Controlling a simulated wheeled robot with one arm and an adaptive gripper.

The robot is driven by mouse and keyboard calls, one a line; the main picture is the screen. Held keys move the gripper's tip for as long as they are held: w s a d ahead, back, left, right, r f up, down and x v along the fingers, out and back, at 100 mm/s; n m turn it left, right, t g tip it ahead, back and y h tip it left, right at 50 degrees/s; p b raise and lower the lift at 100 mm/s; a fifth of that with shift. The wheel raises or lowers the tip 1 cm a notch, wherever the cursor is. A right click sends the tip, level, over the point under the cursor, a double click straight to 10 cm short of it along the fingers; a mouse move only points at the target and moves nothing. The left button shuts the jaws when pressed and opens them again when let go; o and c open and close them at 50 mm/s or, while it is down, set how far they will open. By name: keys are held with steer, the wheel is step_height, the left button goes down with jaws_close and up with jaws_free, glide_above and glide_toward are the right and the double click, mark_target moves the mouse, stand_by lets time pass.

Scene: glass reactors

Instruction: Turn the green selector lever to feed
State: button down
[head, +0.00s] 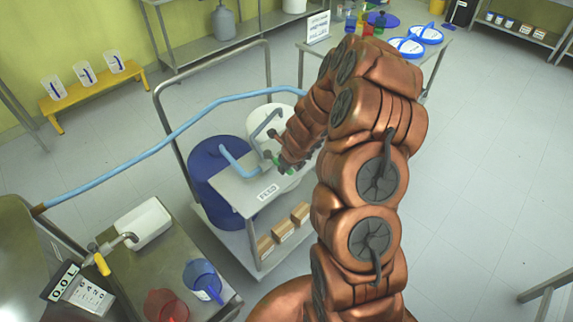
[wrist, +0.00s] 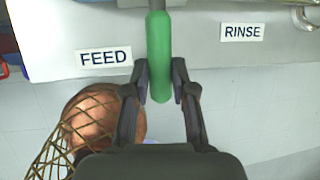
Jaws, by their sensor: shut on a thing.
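The green selector lever (wrist: 159,45) hangs down over the edge of a pale metal panel in the wrist view. It lies between the FEED label (wrist: 104,58) on the left and the RINSE label (wrist: 242,32) on the right, closer to FEED. My gripper (wrist: 160,80) has one dark finger on each side of the lever's lower end and is shut on it. My arm hides most of the lever and the RINSE side there.
The trolley carries a blue drum (head: 205,165) and a white vessel (head: 262,122), with a light blue hose (head: 185,122) crossing left. Small boxes (head: 283,230) stand on its lower shelf. A bench (head: 150,262) with jugs is front left. Floor is clear on the right.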

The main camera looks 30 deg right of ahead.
steer(key=shift+a, duration=0.1)
steer(key=c, duration=0.9)
jaws_free()
steer(key=shift+c, duration=0.2)
steer(key=shift+r, duration=0.15)
steer(key=v, duration=1.1)
steer(key=shift+s+r, duration=0.2)
steer(key=shift+r, duration=0.15)
